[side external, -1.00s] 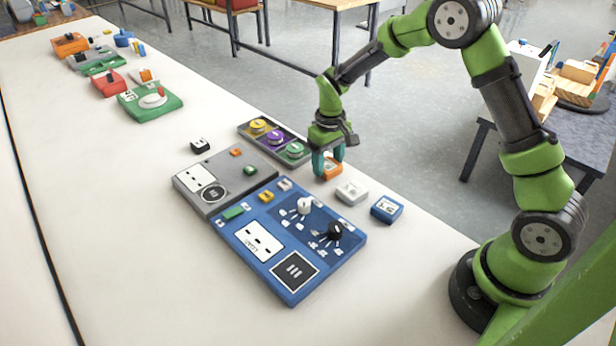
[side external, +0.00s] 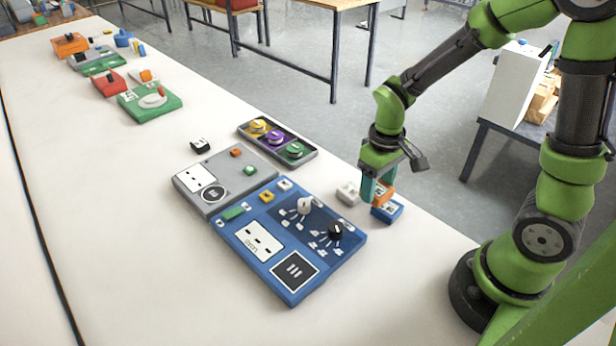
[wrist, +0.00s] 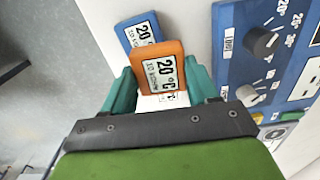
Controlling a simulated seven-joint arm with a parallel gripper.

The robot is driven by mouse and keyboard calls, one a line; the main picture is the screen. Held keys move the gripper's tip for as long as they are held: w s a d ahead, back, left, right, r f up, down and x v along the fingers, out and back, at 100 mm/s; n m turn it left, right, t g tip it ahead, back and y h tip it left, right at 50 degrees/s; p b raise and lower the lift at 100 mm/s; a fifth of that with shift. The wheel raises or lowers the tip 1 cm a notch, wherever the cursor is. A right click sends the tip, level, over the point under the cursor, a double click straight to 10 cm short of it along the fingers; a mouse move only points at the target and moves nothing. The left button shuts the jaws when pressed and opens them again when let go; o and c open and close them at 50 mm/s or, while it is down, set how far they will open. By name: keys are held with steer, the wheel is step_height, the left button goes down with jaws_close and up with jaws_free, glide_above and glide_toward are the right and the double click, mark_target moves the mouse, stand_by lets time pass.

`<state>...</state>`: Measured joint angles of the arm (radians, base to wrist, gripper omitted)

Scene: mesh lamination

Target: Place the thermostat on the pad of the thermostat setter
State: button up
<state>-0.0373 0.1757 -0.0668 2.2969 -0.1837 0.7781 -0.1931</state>
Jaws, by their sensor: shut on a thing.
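My gripper (side external: 380,188) is shut on an orange block (side external: 384,194), whose white label reads 20 °C in the wrist view (wrist: 158,70). Teal fingers grip its two sides. A blue block (side external: 388,213) with a similar 20 °C label lies just below and beside it; it also shows in the wrist view (wrist: 138,32). I cannot tell whether the two blocks touch. A blue panel (side external: 330,268) with a white knob, a black knob and temperature marks lies to the left. Its dark square pad (side external: 294,271) is at the front corner and looks empty.
A white block (side external: 347,193) lies just left of my gripper. A grey panel (side external: 190,181) adjoins the blue one, with a tray of coloured discs (side external: 311,153) behind. A small black-and-white block (side external: 200,145) sits farther left. The white table is clear at the left front.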

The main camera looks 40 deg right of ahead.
steer(key=s+a+r, duration=0.3)
steer(key=s+a, duration=1)
steer(key=a, duration=0.1)
steer(key=shift+n, duration=0.3)
steer(key=w+a, duration=0.3)
steer(key=w, duration=0.1)
steer(key=w+a+f, duration=0.1)
steer(key=w+a, duration=0.2)
steer(key=w, duration=0.1)
steer(key=w+a, duration=0.3)
steer(key=w, duration=0.1)
steer(key=shift+a+f, duration=0.2)
steer(key=shift+a, duration=0.1)
steer(key=f, duration=0.2)
steer(key=shift+w+a+f, duration=0.25)
steer(key=shift+w+f, duration=0.05)
steer(key=shift+f, duration=0.45)
steer(key=shift+f, duration=0.1)
